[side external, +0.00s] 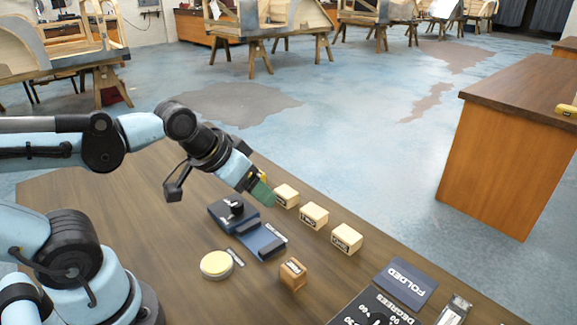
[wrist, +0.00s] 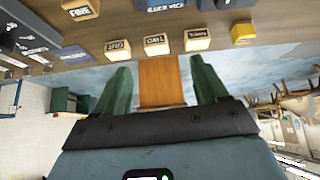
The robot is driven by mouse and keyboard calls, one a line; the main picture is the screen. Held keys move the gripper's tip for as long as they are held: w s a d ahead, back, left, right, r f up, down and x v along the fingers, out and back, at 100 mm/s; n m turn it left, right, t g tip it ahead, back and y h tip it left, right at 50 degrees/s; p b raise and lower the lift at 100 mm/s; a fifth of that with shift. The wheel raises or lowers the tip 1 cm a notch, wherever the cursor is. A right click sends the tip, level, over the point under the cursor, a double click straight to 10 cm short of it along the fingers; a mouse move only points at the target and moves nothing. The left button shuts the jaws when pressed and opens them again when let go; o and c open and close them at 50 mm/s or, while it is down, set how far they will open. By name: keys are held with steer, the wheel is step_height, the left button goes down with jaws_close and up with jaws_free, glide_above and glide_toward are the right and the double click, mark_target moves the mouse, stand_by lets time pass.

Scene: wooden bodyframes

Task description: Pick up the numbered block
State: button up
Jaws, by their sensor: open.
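Three pale wooden blocks with dark label plates stand in a row on the wooden table: a left one (side external: 286,196), a middle one (side external: 314,216) and a right one (side external: 346,239). In the wrist view three labelled pale blocks (wrist: 118,49) (wrist: 157,44) (wrist: 197,39) show near the top. Their labels are too small to read surely, so I cannot tell which is the numbered block. My gripper (side external: 263,192) is close to the left block in the side view, above the table. Its green fingers (wrist: 158,64) are apart, with nothing between them.
A browner labelled block (side external: 293,273) stands in front of the row. A blue device with a black knob (side external: 237,211) and a round yellow-topped tin (side external: 216,264) are nearby. A yellow block (wrist: 243,33) ends the row. Dark panels (side external: 405,283) lie at the right front.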

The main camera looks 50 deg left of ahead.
steer(key=w+r+n+g, duration=0.2)
steer(key=w+n, duration=0.2)
steer(key=n+g, duration=0.5)
steer(key=n, duration=0.9)
glide_above(314, 210)
steer(key=f, duration=1)
steer(key=shift+w+a+f, duration=0.15)
steer(key=shift+w+f, duration=0.1)
steer(key=shift+w, duration=0.15)
steer(key=shift+s+f, duration=0.2)
steer(key=shift+f, duration=1.15)
steer(key=shift+s+f, duration=0.2)
steer(key=shift+f, duration=1.15)
steer(key=c, duration=1.1)
